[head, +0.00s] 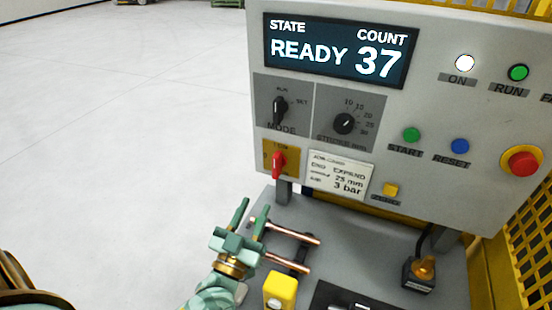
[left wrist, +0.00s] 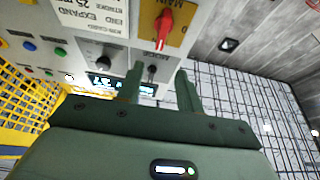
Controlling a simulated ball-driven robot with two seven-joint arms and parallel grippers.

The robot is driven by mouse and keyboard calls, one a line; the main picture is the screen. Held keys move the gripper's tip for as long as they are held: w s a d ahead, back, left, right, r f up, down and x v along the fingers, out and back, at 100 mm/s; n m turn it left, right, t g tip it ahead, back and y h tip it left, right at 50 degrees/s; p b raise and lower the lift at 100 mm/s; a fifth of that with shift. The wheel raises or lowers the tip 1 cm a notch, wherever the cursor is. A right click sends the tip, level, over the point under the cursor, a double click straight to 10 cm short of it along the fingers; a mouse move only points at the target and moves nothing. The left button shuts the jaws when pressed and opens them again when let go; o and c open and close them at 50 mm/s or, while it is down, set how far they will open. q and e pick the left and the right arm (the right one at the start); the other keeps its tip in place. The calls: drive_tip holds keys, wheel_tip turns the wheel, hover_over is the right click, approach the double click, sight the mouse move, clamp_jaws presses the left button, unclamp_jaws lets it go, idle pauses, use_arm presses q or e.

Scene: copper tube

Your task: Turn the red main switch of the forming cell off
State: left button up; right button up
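The red main switch (head: 278,165) sits on a yellow plate (head: 293,157) at the lower left of the grey control panel (head: 440,100). Its red handle stands about upright in the head view. In the left wrist view the red switch (left wrist: 160,24) is at the top, beyond the fingertips, and the panel looks upside down. My left gripper (head: 249,211) is open and empty, below and a little left of the switch, apart from it. Both its fingers (left wrist: 161,76) show with a clear gap in the left wrist view. My right gripper is in neither view.
Copper tubes (head: 290,232) lie just right of my left gripper, with a yellow block (head: 281,290) below them. The panel also holds a mode knob (head: 280,109), a stroke knob (head: 344,124) and a red emergency button (head: 522,162). Open floor lies left.

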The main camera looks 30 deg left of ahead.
sight(274, 164)
use_arm(q)
drive_tip(key=p+x, duration=0.1)
drive_tip(key=x, duration=1.2)
drive_tip(key=shift+w, duration=0.25)
clamp_jaws()
